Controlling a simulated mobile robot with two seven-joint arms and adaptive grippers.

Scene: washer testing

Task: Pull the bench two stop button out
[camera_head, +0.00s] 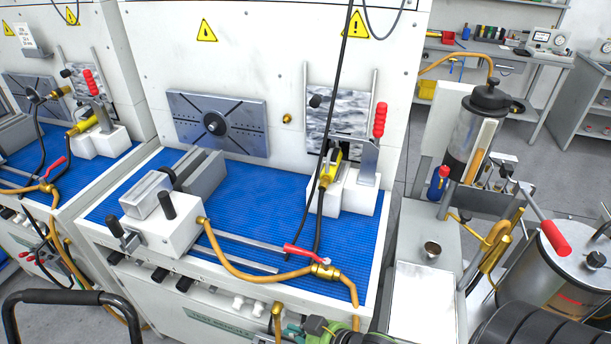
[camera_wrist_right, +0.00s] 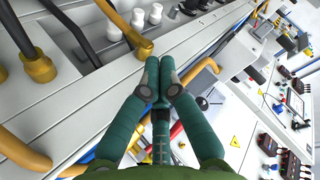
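The nearest bench (camera_head: 130,238) has a blue mat (camera_head: 265,200) and a front panel with black knobs, white knobs (camera_head: 250,306) and a green label strip (camera_head: 215,326). I cannot make out a stop button on this panel; part of it is hidden by my right gripper. My right gripper (camera_head: 291,328) is low at the panel's right end, beside a brass hose fitting. In the right wrist view its teal fingers (camera_wrist_right: 159,64) meet at the tips and hold nothing visible. White knobs (camera_wrist_right: 137,20) show just beyond the fingertips. My left gripper is not in view.
An orange hose (camera_head: 255,274) with a brass valve (camera_head: 323,271) and red lever hangs over the front edge. A second bench (camera_head: 60,185) stands to the left. A metal tank (camera_head: 575,260) and a pump stand (camera_head: 430,235) stand to the right.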

